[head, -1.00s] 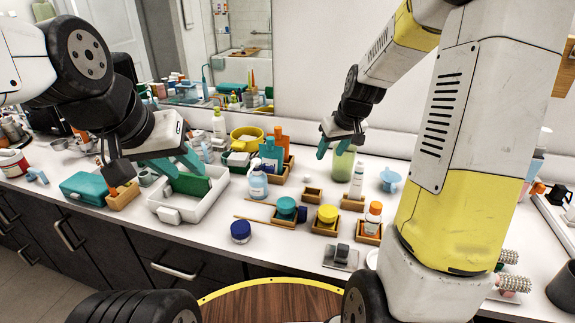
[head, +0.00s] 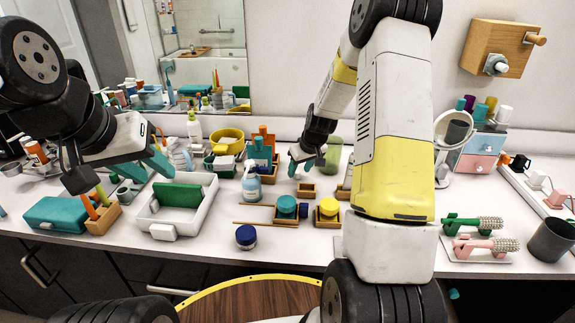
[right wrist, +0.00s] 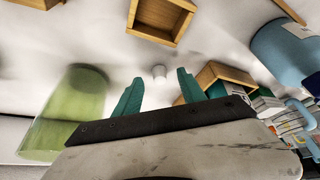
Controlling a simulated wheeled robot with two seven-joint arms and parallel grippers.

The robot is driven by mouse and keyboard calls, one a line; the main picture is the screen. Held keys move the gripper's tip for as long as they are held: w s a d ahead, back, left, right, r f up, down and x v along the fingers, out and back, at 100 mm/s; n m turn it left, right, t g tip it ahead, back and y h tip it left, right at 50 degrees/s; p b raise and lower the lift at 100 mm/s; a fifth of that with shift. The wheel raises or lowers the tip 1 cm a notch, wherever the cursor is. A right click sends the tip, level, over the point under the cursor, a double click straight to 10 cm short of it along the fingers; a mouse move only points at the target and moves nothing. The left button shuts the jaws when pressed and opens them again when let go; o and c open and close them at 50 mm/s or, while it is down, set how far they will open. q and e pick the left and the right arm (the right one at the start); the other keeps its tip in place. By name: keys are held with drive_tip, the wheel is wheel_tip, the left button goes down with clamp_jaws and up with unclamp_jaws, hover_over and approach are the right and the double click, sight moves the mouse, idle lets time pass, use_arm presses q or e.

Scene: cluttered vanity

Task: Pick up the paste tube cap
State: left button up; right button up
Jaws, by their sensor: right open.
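A small white cap (right wrist: 159,72), which looks like the paste tube cap, stands on the white counter in the right wrist view. It lies ahead of my right gripper (right wrist: 158,88), between the lines of its two teal fingers, which are apart and empty. In the head view my right gripper (head: 305,164) is low over the back of the counter, left of the green cup; I cannot make out the cap there. My left gripper (head: 160,164) is above the white tray at left; its finger opening is not clear.
The translucent green cup (right wrist: 68,108) stands left of my right gripper. A wooden box (right wrist: 205,82) is close at its right finger, and another open wooden box (right wrist: 160,20) lies beyond the cap. A white tray (head: 163,231) holds a green item.

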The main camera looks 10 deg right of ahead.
drive_tip(key=shift+x, duration=0.85)
clamp_jaws()
